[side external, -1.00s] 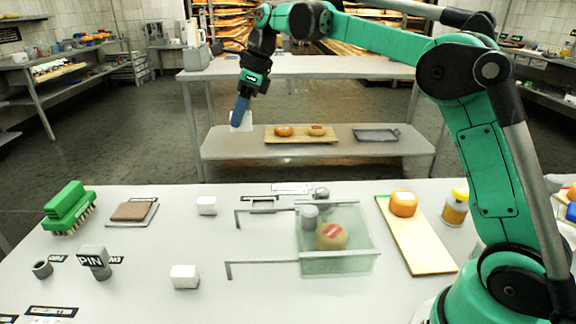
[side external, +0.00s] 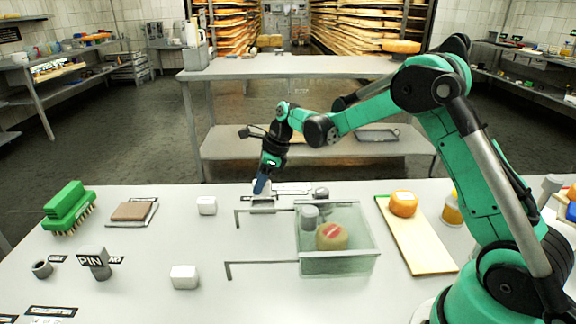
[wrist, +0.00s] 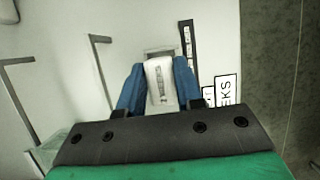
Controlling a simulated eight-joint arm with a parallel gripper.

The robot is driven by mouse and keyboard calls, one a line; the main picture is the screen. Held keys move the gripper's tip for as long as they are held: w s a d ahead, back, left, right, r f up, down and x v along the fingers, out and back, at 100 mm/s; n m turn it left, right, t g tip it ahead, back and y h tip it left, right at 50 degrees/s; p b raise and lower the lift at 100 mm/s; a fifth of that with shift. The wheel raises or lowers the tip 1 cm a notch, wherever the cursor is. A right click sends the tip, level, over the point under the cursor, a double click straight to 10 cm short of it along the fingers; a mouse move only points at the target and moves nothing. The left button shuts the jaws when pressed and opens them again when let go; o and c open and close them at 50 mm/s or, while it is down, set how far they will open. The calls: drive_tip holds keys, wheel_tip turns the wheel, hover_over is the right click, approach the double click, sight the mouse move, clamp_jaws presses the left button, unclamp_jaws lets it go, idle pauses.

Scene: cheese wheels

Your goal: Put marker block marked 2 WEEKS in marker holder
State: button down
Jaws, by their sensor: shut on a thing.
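My gripper (side external: 261,190) has blue fingers and is shut on a white marker block. In the wrist view the block (wrist: 160,84) sits between the two fingertips (wrist: 158,90), with faint dark print on its upward face that I cannot read. The marker holder, a small grey frame (wrist: 158,53), shows just beyond the block in the wrist view. In the side view the fingers are right at the holder (side external: 263,210), near the table's back edge. I cannot tell whether the block is inside the holder or just above it.
A clear tank (side external: 338,262) with a cheese and a grey weight stands to the right. White blocks lie at the left (side external: 206,206) and front (side external: 184,277). A board (side external: 428,250) carries an orange cheese. A label ending "EKS" (wrist: 227,89) lies beside the holder.

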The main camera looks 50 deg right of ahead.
sight(261, 195)
drive_tip(key=shift+f, duration=1.75)
drive_tip(key=shift+f, duration=0.1)
drive_tip(key=c, duration=0.6)
unclamp_jaws()
drive_tip(key=v, duration=1.1)
drive_tip(key=shift+s+a+r+n+t+h, duration=0.5)
drive_tip(key=shift+s+a+n, duration=0.8)
drive_tip(key=shift+s+n, duration=2.25)
drive_tip(key=shift+s+a+r+n+t+h, duration=0.25)
drive_tip(key=shift+s+a+n+t+h, duration=0.85)
drive_tip(key=shift+n, duration=4.35)
drive_tip(key=shift+s+a+r+n+t, duration=0.4)
drive_tip(key=shift+s+a+n, duration=1.15)
drive_tip(key=shift+s+n, duration=2.3)
drive_tip(key=shift+w+n, duration=0.65)
drive_tip(key=shift+w, duration=0.05)
